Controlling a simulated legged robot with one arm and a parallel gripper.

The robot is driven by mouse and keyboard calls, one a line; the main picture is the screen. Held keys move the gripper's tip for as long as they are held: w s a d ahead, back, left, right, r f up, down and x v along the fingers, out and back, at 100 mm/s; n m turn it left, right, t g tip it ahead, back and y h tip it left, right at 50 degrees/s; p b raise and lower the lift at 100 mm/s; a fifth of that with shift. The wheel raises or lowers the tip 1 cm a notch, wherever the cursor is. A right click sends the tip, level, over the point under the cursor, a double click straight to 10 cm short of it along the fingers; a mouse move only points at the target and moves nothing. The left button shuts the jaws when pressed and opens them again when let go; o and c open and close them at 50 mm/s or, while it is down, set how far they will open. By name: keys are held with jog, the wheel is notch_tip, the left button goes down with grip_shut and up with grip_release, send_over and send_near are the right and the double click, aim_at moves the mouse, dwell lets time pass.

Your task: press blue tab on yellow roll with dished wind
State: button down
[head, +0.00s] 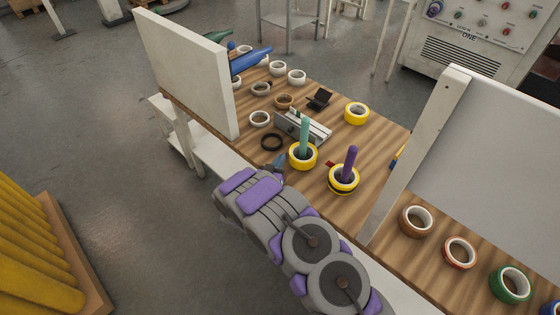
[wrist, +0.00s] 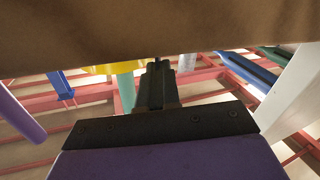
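A yellow roll (head: 296,163) sits around a teal post (head: 305,135) on the wooden table, near its front edge. A yellow roll with dark bands (head: 344,188) sits around a purple post (head: 350,160) to its right; a small red tab (head: 331,164) shows beside it. A third yellow roll (head: 356,120) lies farther back. I cannot tell which wind is dished. My gripper (head: 279,161) is just left of the teal-post roll, apart from it as far as I can see. In the wrist view its dark fingers (wrist: 157,80) look together and empty. A blue tab is not clearly visible.
A white upright panel (head: 185,70) stands at the left and another (head: 490,145) at the right. A brown surface (wrist: 100,30) fills the top of the wrist view.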

jog(key=shift+d, duration=0.65)
jog(key=shift+w+d+p, duration=0.15)
jog(key=shift+d+p, duration=0.3)
jog(key=shift+d, duration=0.3)
dwell(1.8)
jog(key=c, duration=1.3)
grip_release()
jog(key=p+v, duration=0.1)
jog(key=v, duration=0.4)
jog(key=p+v, duration=0.1)
jog(key=v, duration=0.5)
jog(key=p+v, duration=0.1)
jog(key=v, duration=0.5)
jog(key=shift+a+f, duration=0.15)
jog(key=shift+a, duration=0.25)
